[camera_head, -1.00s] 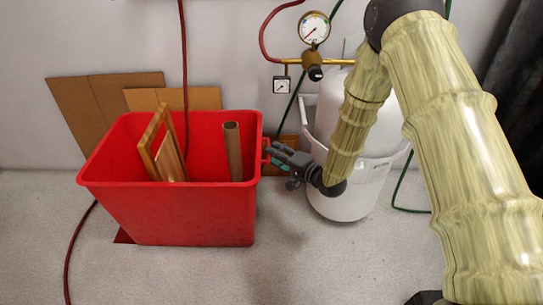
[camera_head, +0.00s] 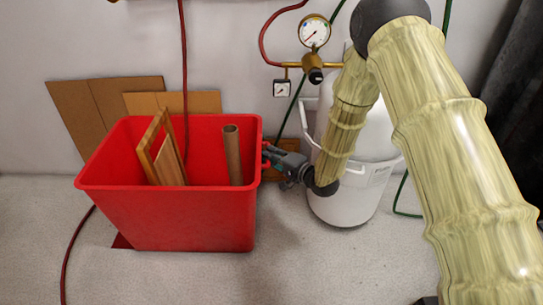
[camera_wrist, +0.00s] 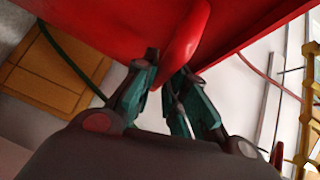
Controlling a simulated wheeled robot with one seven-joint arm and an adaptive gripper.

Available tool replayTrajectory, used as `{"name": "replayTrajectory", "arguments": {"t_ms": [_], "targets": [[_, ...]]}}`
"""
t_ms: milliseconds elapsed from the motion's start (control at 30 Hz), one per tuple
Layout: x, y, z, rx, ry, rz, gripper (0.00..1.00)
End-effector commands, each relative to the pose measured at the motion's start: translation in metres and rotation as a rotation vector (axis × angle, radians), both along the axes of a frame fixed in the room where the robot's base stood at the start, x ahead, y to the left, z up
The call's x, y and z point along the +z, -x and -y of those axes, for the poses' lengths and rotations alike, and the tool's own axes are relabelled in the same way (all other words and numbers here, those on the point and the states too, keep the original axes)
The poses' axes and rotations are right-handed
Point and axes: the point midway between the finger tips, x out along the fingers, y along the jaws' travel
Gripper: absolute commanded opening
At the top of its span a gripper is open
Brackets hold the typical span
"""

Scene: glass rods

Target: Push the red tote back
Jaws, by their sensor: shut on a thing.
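The red tote (camera_head: 175,218) stands on the pale floor in front of the wall, left of the middle in the head view. It holds a wooden frame and a brown tube. My gripper (camera_head: 268,156) is at the tote's right side, level with its upper part. In the wrist view my gripper (camera_wrist: 168,82) is shut on the tote's red side handle (camera_wrist: 186,42), with a fingertip on each side of it. The tote's red wall (camera_wrist: 85,28) fills the top of that view.
A white gas cylinder (camera_head: 340,190) stands just right of my gripper, with a gauge (camera_head: 314,30) and hoses above. Cardboard sheets (camera_head: 80,112) lean on the wall behind the tote. A dark red patch (camera_head: 121,242) shows on the floor at the tote's front left. The front floor is clear.

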Motion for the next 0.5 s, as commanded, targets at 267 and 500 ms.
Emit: {"name": "replayTrajectory", "arguments": {"t_ms": [267, 500], "targets": [[0.002, 0.0, -0.012, 0.002, -0.002, -0.001, 0.0], [0.002, 0.0, -0.036, 0.001, -0.001, -0.002, 0.0]]}}
